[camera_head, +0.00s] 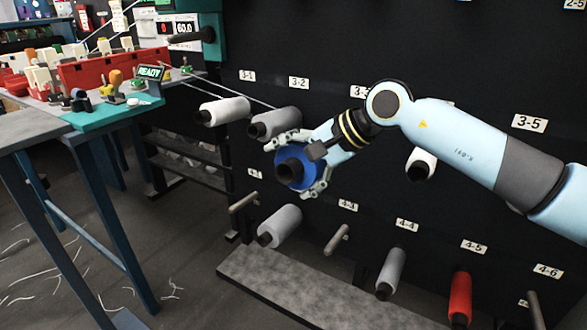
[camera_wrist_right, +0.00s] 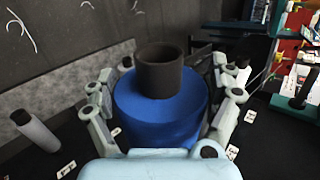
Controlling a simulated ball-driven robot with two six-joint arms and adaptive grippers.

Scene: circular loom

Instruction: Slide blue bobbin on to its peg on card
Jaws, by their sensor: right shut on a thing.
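The blue bobbin (camera_head: 307,177) with a dark core is held in front of the dark card panel (camera_head: 310,50), near the middle of the head view. My right gripper (camera_head: 300,165) is shut around it, its jointed fingers on opposite sides. In the right wrist view the blue bobbin (camera_wrist_right: 160,122) sits between the fingers, its dark core tube sticking out. Bare pegs show at the lower left (camera_head: 243,203) and near label 4-3 (camera_head: 337,239). I cannot tell which peg belongs to the blue bobbin. The panel behind the bobbin is hidden. My left gripper is not in view.
White and grey bobbins (camera_head: 224,110) (camera_head: 275,123) sit on upper pegs left of my gripper. A white bobbin (camera_head: 421,163) hangs below my right arm. Lower pegs carry grey bobbins (camera_head: 280,225) (camera_head: 391,272) and a red bobbin (camera_head: 460,298). A cluttered table (camera_head: 115,112) stands left.

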